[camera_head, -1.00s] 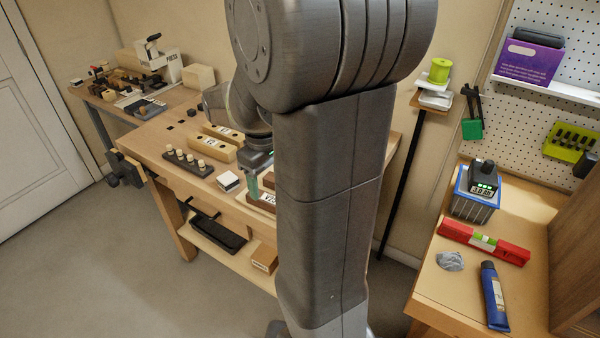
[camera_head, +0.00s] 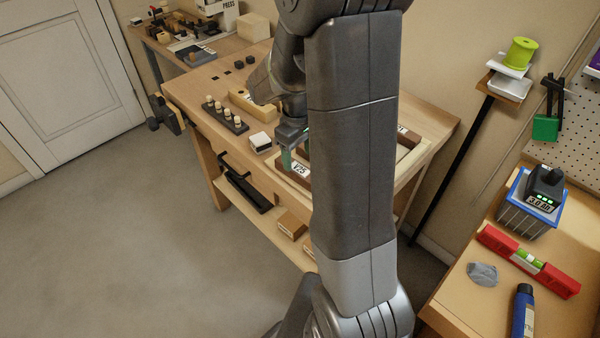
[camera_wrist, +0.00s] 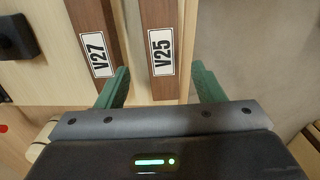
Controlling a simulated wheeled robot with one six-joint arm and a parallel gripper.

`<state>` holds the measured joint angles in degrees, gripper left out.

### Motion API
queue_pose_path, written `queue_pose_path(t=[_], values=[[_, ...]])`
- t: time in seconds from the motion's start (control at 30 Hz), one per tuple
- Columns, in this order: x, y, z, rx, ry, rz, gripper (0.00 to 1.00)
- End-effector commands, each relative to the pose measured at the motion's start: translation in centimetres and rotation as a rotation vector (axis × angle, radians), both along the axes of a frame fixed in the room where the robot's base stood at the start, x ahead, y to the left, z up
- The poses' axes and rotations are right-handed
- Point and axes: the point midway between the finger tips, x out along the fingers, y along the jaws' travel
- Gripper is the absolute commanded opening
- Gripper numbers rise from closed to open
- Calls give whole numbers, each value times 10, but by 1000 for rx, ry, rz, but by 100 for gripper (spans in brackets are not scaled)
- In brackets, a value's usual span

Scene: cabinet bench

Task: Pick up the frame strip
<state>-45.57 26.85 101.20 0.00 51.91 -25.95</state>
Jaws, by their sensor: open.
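In the wrist view, a brown strip labelled V25 (camera_wrist: 162,85) lies between the two green fingers of my open gripper (camera_wrist: 163,80). No finger clearly touches it. A second brown strip labelled V27 (camera_wrist: 91,18) lies to its left, with the left finger close to its near end. In the head view, my gripper (camera_head: 292,158) is at the front edge of the wooden bench, by the V25 label (camera_head: 300,168). My arm hides much of the strips there.
A white-topped block (camera_head: 261,142) and a dark peg rack (camera_head: 226,119) stand left of my gripper on the bench (camera_head: 207,88). At right, a side bench (camera_head: 463,292) holds a red level (camera_head: 528,262) and a blue tube (camera_head: 523,312). Open floor (camera_head: 130,230) lies at left.

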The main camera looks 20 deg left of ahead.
Motion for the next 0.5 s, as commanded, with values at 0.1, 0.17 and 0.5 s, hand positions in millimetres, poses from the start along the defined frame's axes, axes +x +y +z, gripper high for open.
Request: queue_pose_path(t=[0.1, 0.17, 0.5], values=[[-3, -3, -10, -3, 3, 0, 62], [-5, -5, -19, -4, 4, 0, 62], [-7, -7, -53, -2, 2, 0, 62]])
